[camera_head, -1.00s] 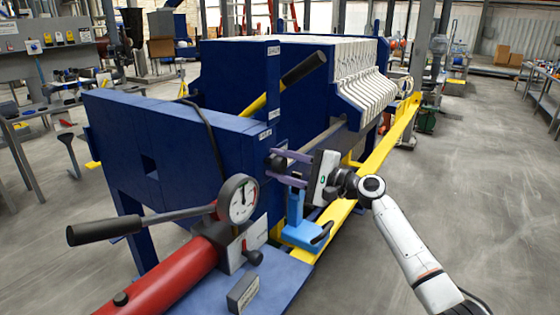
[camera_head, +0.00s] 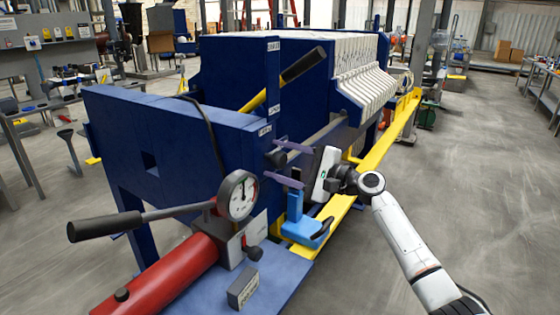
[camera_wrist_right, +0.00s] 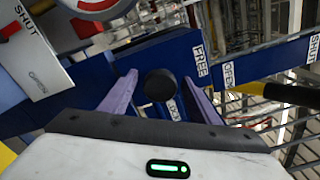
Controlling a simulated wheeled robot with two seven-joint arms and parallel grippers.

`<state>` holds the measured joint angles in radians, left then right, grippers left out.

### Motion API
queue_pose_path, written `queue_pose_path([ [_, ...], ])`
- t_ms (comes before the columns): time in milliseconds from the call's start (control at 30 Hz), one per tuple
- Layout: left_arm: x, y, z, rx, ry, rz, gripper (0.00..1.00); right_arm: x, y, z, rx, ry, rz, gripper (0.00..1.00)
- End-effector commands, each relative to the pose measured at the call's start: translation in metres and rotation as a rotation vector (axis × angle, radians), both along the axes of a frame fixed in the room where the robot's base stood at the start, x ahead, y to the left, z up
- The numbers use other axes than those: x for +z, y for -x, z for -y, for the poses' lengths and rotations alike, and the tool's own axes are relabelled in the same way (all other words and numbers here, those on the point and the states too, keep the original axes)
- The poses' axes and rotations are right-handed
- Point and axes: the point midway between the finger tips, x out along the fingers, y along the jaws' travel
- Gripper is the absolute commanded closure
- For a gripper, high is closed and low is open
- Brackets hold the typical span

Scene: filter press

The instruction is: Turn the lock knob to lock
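The lock knob is a round black knob (camera_head: 276,159) on the side of the blue press frame, and in the wrist view it is a dark disc (camera_wrist_right: 160,85). My right gripper (camera_head: 273,161) is open, with one purple finger above the knob and one below in the head view. In the wrist view a gap shows between the knob and each finger. My left gripper is not in view.
A blue clamp-like part (camera_head: 306,228) stands just below my right gripper, by a yellow rail (camera_head: 385,150). A pressure gauge (camera_head: 238,195), a black-handled lever (camera_head: 105,227) and a red cylinder (camera_head: 165,278) are at the left.

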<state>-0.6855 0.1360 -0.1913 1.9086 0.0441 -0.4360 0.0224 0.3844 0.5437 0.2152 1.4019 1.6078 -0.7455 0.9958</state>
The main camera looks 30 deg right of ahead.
Motion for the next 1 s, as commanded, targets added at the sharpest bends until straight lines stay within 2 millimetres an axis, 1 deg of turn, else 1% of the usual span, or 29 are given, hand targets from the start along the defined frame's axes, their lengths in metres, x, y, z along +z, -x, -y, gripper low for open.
queue_pose_path([
  [233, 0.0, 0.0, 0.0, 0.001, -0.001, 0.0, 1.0, 0.0, 0.0, 0.0, 0.0, 0.002, 0.001, 0.44],
  [367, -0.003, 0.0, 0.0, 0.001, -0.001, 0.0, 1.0, -0.002, 0.009, 0.004, 0.0, 0.003, -0.001, 0.44],
  [467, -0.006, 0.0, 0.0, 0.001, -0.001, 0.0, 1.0, -0.003, 0.024, 0.01, 0.001, 0.006, -0.001, 0.44],
  [600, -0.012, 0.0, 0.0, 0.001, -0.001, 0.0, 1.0, -0.004, 0.051, 0.021, 0.0, 0.006, -0.002, 0.44],
  [733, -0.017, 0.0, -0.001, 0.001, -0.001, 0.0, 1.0, -0.003, 0.073, 0.03, -0.001, 0.004, -0.001, 0.44],
  [900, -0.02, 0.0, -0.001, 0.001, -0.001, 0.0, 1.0, -0.001, 0.091, 0.037, 0.0, 0.001, 0.0, 0.44],
  [1000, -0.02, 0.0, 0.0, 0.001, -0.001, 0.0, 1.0, -0.001, 0.095, 0.039, 0.0, 0.001, -0.001, 0.44],
])
